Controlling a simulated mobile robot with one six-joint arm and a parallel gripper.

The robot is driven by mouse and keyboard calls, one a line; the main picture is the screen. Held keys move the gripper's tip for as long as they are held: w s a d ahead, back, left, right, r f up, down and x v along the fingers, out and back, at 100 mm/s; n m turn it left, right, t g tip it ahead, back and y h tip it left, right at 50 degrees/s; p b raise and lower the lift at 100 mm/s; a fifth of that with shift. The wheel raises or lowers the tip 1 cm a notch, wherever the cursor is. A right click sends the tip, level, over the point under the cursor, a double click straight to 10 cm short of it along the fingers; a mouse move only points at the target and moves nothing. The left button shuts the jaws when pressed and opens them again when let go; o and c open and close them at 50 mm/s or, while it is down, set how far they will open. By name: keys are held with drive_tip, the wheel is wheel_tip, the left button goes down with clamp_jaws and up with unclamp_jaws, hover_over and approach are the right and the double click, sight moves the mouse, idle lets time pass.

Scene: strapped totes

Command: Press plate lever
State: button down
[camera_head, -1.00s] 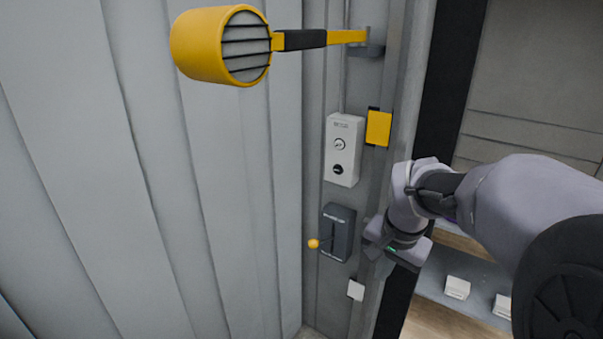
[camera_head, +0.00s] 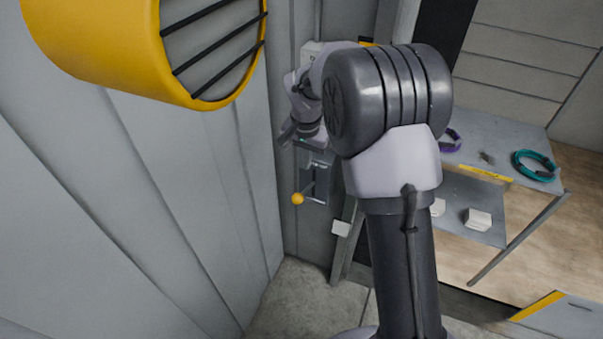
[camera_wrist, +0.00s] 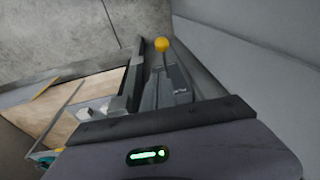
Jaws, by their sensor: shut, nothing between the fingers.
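The plate lever has a yellow ball knob (camera_head: 297,198) on a thin rod. It sticks out from a dark grey lever box (camera_head: 318,183) on the wall post. In the wrist view the knob (camera_wrist: 162,45) and the lever box (camera_wrist: 178,86) lie beyond my gripper. My gripper (camera_head: 302,136) is shut and empty, just above the lever box in the head view, apart from the knob. It hides the upper part of the box. In the wrist view its dark edge (camera_wrist: 150,121) crosses the lower part; the fingertips are not clear there.
A large yellow lamp-like housing (camera_head: 150,45) juts out at upper left. The ribbed grey wall (camera_head: 180,190) runs close beside the lever. A small white box (camera_head: 341,228) sits below it. A shelf table (camera_head: 510,140) with teal and purple rings stands at right.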

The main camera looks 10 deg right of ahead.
drive_tip(key=b, duration=0.3)
approach(300, 195)
drive_tip(key=f, duration=0.1)
drive_tip(key=w+f, duration=0.1)
drive_tip(key=f, duration=0.3)
drive_tip(key=shift+w+d+f, duration=0.2)
drive_tip(key=shift+d, duration=0.1)
drive_tip(key=shift+a+f, duration=0.1)
drive_tip(key=shift+f, duration=0.25)
drive_tip(key=shift+s+f, duration=0.1)
